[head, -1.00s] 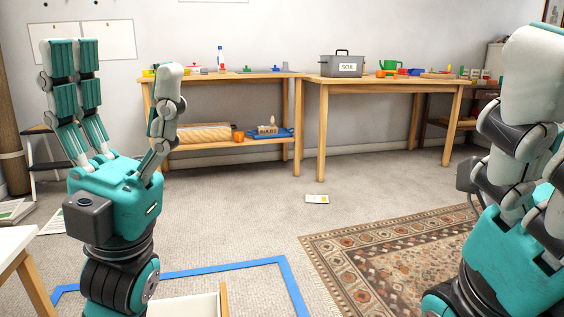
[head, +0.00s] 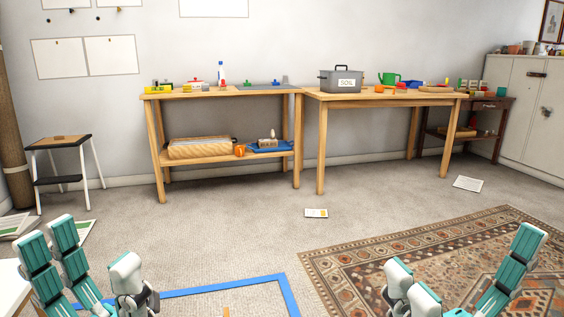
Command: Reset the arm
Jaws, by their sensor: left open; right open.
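My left gripper (head: 92,268) is low at the left of the head view, fingers pointing up and spread apart, empty. My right gripper (head: 458,282) is low at the right, in front of the patterned rug, its fingers also spread and empty. The lower parts of both grippers are cut off by the bottom edge. Neither gripper touches anything that I can see.
A step stool (head: 60,143) is at left, a white cabinet (head: 535,110) at right. Blue tape (head: 212,289) and a patterned rug (head: 400,258) mark the floor. The middle carpet is mostly clear.

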